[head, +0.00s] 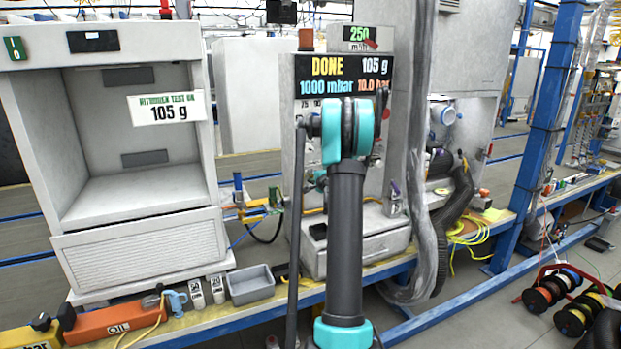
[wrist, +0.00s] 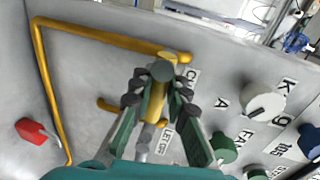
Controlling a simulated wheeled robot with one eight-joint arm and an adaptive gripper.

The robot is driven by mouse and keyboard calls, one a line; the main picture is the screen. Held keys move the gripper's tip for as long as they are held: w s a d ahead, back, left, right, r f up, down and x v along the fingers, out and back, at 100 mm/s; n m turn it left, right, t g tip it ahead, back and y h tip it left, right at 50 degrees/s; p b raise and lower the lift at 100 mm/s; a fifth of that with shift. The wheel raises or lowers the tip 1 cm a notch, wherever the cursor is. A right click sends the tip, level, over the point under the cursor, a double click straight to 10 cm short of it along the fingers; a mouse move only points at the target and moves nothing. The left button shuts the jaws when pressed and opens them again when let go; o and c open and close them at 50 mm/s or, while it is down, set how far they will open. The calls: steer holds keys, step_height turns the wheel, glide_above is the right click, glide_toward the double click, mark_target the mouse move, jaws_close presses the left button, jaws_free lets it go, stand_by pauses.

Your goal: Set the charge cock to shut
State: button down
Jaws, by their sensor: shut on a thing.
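In the wrist view my gripper (wrist: 160,78) is shut at the end of the upper yellow pipe (wrist: 100,38), beside a label of which only "CH" shows. It is closed on the charge cock (wrist: 175,57); the fingers hide most of it, so I cannot tell its exact handle angle. A label reading "LET OFF" (wrist: 166,139) is partly hidden by the fingers. In the head view my arm stands in front of the charging station (head: 300,170) and hides the cock and gripper. The station's display (head: 343,78) reads "DONE", 105 g, 1000 mbar, 10.0 bar.
Right of my gripper in the wrist view are a white knob (wrist: 264,101), a green knob (wrist: 222,148) and a blue knob (wrist: 311,140). A red handle (wrist: 36,131) is at left. The head view shows an open cabinet (head: 140,190) and a grey tray (head: 250,284).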

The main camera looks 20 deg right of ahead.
steer(key=shift+a+f+y, duration=0.1)
steer(key=shift+a+y, duration=0.2)
steer(key=shift+a, duration=0.3)
steer(key=c, duration=1.7)
jaws_free()
steer(key=shift+o, duration=1.2)
steer(key=shift+a, duration=0.1)
steer(key=shift+s+d, duration=0.1)
steer(key=shift+d, duration=0.1)
steer(key=shift+s, duration=0.25)
steer(key=s+r, duration=0.2)
steer(key=s, duration=0.9)
steer(key=shift+d+r, duration=0.15)
steer(key=shift+r, duration=0.1)
